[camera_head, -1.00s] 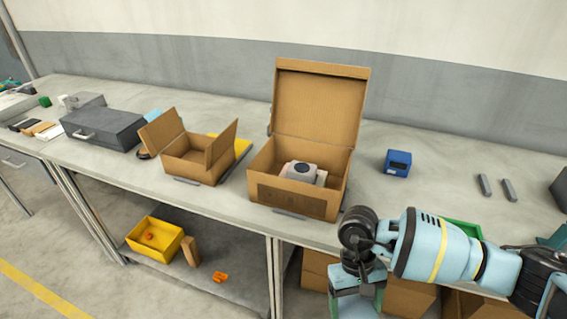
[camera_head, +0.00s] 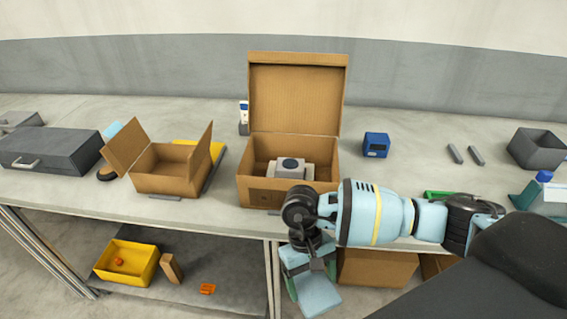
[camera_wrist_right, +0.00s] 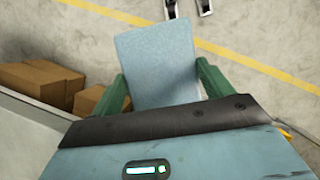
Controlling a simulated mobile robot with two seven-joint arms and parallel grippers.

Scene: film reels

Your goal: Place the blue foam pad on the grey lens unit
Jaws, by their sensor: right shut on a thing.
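The blue foam pad (camera_wrist_right: 157,62) is a flat light-blue slab held between the green fingers of my right gripper (camera_wrist_right: 165,88) in the right wrist view. In the head view the pad (camera_head: 319,296) hangs below my right gripper (camera_head: 306,281), in front of the table edge and lower than the tabletop. The grey lens unit (camera_head: 306,172) has a dark round top and sits inside the open cardboard box (camera_head: 262,198). The gripper is in front of and below that box, apart from the lens unit. My left gripper is not in view.
The box's raised lid (camera_head: 297,95) stands at its back. A smaller open carton (camera_head: 162,182) is to its left, a blue device (camera_head: 376,145) to its right. Cardboard boxes (camera_head: 375,268) and a yellow bin (camera_head: 112,270) are below the tabletop. The table right of the box is mostly clear.

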